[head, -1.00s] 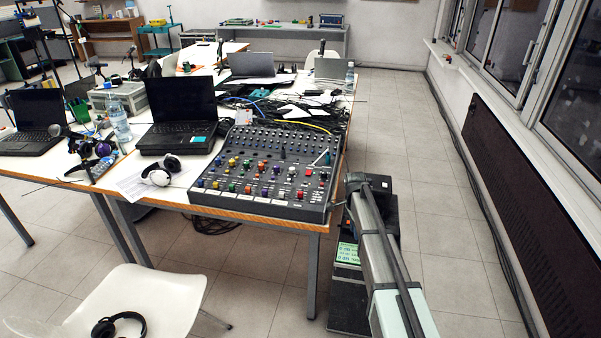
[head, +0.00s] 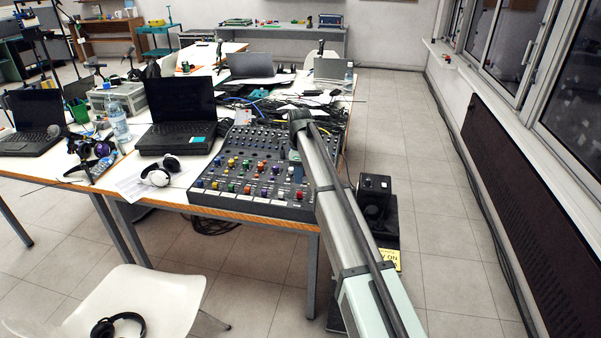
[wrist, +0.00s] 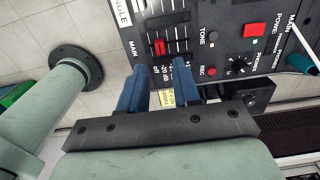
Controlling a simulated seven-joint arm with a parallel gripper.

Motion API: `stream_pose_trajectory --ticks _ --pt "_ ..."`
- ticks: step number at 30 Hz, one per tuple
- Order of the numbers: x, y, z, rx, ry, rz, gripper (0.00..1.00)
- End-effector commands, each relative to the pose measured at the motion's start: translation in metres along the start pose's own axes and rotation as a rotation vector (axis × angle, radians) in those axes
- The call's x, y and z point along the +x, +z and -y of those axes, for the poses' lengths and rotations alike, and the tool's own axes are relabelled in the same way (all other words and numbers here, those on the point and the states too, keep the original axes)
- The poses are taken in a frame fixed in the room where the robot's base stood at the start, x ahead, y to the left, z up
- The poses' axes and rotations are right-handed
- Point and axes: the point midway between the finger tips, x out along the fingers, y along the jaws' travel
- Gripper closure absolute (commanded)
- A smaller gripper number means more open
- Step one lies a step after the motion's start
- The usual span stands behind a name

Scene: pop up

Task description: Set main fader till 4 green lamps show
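The mixing console (head: 240,185) lies on the near end of the table, with rows of coloured knobs. My arm covers its right part in the head view. In the wrist view the red main fader cap (wrist: 160,47) sits in a slot on the console (wrist: 206,28) beside the printed word MAIN. My gripper (wrist: 160,70) has two blue fingers, apart and empty, with their tips just short of the red cap and pointing toward it. Whether the fingers touch the panel cannot be told.
A red power button (wrist: 254,30), a TONE knob and a REC button lie right of the fader. A teal-tipped object (wrist: 302,64) is at the right edge. Laptops (head: 178,112), headphones (head: 160,171) and cables share the table.

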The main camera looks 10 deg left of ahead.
Motion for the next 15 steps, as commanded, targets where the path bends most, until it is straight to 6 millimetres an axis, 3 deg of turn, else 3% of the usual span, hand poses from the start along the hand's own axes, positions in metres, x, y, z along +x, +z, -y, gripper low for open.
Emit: stream_pose_trajectory --ticks 15 --pt "0.054 -0.001 0.0 -0.001 0.001 -0.001 0.68"
